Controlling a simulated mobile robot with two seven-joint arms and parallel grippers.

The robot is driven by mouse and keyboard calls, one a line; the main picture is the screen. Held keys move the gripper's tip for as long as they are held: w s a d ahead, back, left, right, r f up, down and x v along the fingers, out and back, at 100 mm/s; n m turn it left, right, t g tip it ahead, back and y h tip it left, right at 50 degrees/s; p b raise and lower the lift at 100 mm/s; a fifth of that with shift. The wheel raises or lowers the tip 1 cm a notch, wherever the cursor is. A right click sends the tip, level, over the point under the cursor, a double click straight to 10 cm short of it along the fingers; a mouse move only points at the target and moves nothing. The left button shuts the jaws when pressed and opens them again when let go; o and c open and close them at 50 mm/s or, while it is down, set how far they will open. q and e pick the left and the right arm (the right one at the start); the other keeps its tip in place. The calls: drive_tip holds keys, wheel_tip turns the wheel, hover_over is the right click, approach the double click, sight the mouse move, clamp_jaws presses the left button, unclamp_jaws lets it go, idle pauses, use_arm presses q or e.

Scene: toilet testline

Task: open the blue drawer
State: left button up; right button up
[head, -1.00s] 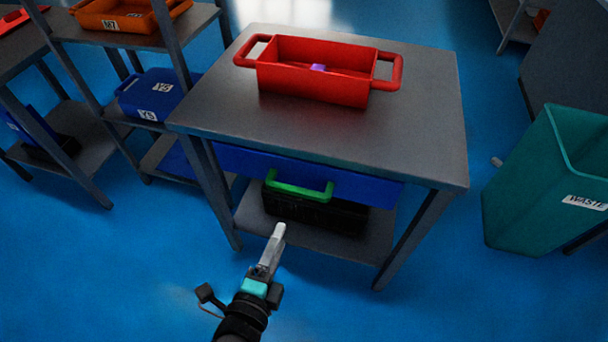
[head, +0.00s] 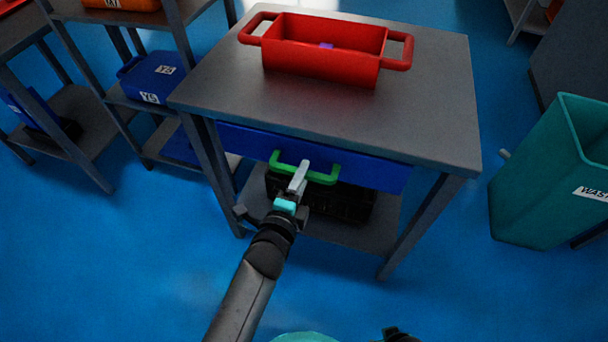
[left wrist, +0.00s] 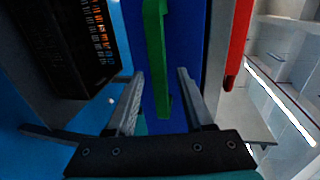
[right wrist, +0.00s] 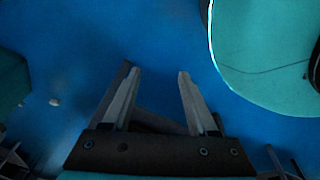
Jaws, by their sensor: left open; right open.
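The blue drawer (head: 375,178) sits under the grey table top and looks shut. Its green handle (head: 322,178) is on the front; my left gripper (head: 301,170) is right at it in the head view. In the left wrist view, the green handle (left wrist: 157,60) runs between the two open fingers of my left gripper (left wrist: 160,95), in front of the blue drawer front (left wrist: 190,45). Whether the fingers touch the handle I cannot tell. In the right wrist view, my right gripper (right wrist: 160,85) is open and empty above the blue floor.
A red tote (head: 320,65) stands on the grey table (head: 430,110). A black box (head: 350,205) sits on the shelf below the drawer. A teal waste bin (head: 535,190) stands on the right; shelves with a blue bin (head: 152,75) are on the left.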

use_arm(q)
drive_tip(key=shift+x, duration=0.9)
clamp_jaws()
idle(0.9)
